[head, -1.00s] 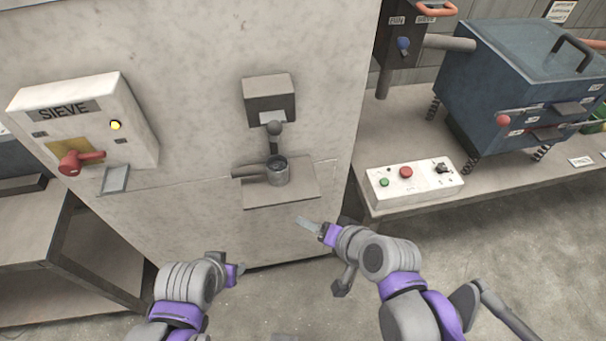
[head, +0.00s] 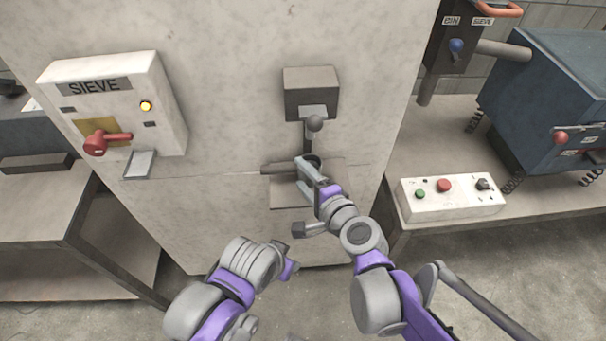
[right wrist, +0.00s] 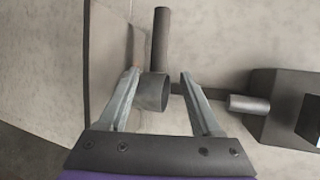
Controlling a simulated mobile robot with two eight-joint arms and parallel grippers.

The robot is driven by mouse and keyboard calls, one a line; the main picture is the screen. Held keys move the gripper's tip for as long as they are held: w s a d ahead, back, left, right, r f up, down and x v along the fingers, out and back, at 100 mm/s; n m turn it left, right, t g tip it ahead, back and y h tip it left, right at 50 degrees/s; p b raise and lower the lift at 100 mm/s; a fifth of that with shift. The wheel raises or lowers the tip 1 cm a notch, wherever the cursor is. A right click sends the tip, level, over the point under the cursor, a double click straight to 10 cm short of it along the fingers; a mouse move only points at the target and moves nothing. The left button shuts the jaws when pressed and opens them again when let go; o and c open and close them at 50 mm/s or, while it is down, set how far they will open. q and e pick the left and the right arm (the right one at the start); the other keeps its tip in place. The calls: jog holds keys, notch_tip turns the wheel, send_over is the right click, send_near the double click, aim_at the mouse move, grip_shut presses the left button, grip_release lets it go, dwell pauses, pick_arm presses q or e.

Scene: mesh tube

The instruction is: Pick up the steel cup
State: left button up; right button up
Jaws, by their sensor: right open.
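The steel cup (right wrist: 153,92) is a small grey open cylinder standing on the small shelf (head: 290,196) on the pale machine wall. My right gripper (right wrist: 160,75) is open, with one finger on each side of the cup in the right wrist view. I cannot tell whether either finger touches it. In the head view my right gripper (head: 308,172) covers most of the cup, and only part of its dark rim (head: 313,160) shows. My left gripper (head: 288,266) is low, in front of the wall and apart from the cup; its jaws are not clear.
A dark bar (head: 278,168) runs left beside the cup. A SIEVE panel (head: 118,112) is at left, a button box (head: 452,197) on the right bench.

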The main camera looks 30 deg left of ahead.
aim_at(296, 171)
jog(key=x, duration=0.5)
jog(key=shift+w+a+f, duration=0.1)
jog(key=shift+a+f, duration=0.05)
jog(key=shift+f, duration=0.05)
grip_shut()
dwell(1.2)
